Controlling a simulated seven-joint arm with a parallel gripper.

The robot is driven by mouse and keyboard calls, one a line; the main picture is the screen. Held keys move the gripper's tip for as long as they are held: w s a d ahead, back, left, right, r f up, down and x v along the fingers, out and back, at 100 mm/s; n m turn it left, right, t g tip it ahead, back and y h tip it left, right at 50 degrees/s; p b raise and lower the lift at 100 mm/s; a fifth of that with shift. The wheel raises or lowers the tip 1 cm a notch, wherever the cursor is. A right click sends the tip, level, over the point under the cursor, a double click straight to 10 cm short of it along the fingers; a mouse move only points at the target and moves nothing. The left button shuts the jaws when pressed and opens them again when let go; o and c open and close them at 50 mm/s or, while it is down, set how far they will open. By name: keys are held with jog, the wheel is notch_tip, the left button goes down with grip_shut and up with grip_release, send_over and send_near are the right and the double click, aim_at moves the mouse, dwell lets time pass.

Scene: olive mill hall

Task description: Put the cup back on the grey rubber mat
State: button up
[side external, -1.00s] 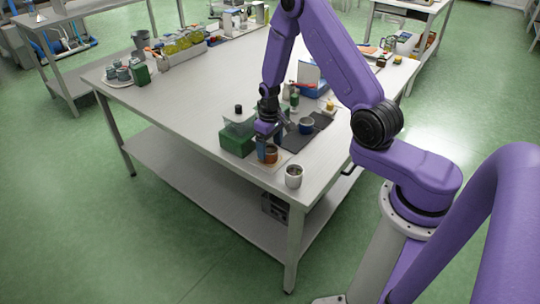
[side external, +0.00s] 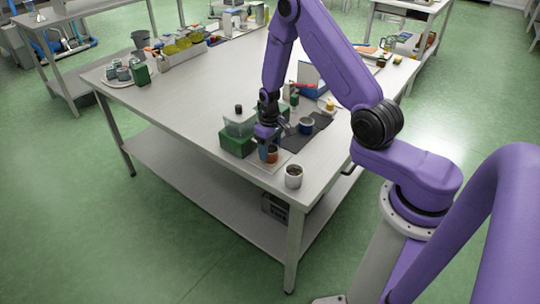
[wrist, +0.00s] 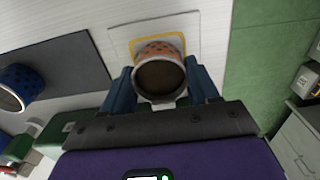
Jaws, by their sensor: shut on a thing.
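An orange-brown cup with dark spots (side external: 272,155) is between the blue fingers of my gripper (side external: 267,151), which is shut on it. The wrist view shows the cup (wrist: 160,75) with its open rim towards the camera, above or on a pale square board (wrist: 118,40) with a yellow outline. I cannot tell whether its base touches the board. The dark grey mat (side external: 300,140) lies beside the board, further back on the table. A blue cup (side external: 306,126) stands on this mat, and part of it shows in the wrist view (wrist: 15,87).
A white cup (side external: 293,176) stands near the table's front corner. A green box with a clear container (side external: 237,140) stands left of my gripper. A blue box (side external: 312,88) and small items are behind the mat. The table's left middle (side external: 180,105) is clear.

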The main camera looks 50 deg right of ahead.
dwell(0.3)
jog(key=shift+s, duration=1.7)
jog(key=shift+r, duration=3.3)
jog(key=w+d, duration=0.3)
jog(key=d, duration=0.8)
jog(key=shift+s+f, duration=0.15)
jog(key=shift+f, duration=1.35)
jog(key=shift+s+f, duration=0.1)
jog(key=shift+f, duration=1.4)
jog(key=shift+f, duration=0.1)
jog(key=shift+f, duration=0.25)
